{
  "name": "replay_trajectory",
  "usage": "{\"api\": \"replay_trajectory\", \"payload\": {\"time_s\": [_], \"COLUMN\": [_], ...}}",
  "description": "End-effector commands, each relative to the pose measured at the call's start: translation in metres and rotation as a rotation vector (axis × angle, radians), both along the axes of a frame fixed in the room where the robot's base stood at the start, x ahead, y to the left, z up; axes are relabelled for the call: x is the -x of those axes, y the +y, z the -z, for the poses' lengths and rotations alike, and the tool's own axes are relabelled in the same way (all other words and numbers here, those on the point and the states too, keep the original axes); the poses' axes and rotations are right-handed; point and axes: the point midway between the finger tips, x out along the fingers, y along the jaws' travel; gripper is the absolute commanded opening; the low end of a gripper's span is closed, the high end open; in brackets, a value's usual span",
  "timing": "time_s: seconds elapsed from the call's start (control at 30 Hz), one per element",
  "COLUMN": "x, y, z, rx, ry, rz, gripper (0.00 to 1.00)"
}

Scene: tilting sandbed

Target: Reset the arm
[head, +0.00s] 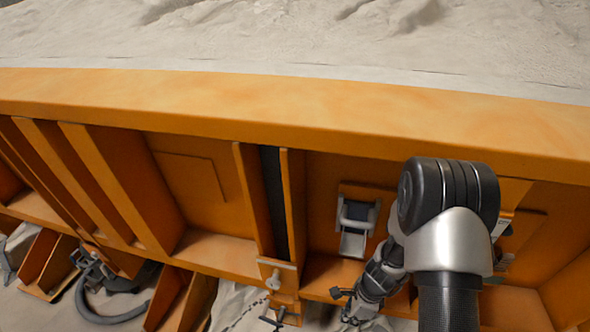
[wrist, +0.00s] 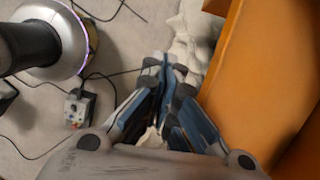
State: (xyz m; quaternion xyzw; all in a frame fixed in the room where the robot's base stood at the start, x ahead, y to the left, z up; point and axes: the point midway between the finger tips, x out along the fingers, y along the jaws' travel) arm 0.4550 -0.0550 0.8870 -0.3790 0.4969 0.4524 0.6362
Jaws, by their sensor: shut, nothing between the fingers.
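My arm reaches down in front of the orange side wall of the sandbed (head: 300,105), at the right in the head view. My gripper (head: 350,308) hangs low beside the wall's lower ledge, near the bottom edge of the head view. In the wrist view, my gripper (wrist: 167,78) has its blue-grey fingers drawn together, with nothing held between them. It points along the floor, and the orange wall is close on its right. Most of the gripper is small or hidden in the head view.
A metal latch (head: 356,222) is set in the wall left of my arm. A dark hose (head: 108,305) and a metal clamp (head: 276,274) are lower left. A small control box (wrist: 88,107) with coloured buttons and cables lies on the floor. Pale sand (head: 300,35) fills the bed above.

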Motion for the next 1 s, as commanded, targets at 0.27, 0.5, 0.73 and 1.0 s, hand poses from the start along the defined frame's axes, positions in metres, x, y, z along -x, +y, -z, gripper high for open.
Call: {"api": "replay_trajectory", "payload": {"time_s": [0.27,0.5,0.73,1.0], "x": [-0.009,0.024,0.087,0.171], "y": [0.021,0.052,0.068,0.065], "z": [-0.087,-0.202,-0.280,-0.327], "rx": [0.026,0.114,0.260,0.476], "ry": [-0.124,-0.276,-0.376,-0.417], "rz": [-0.281,-0.742,-1.164,-1.589], "gripper": [0.00,0.00,0.00,0.00]}}
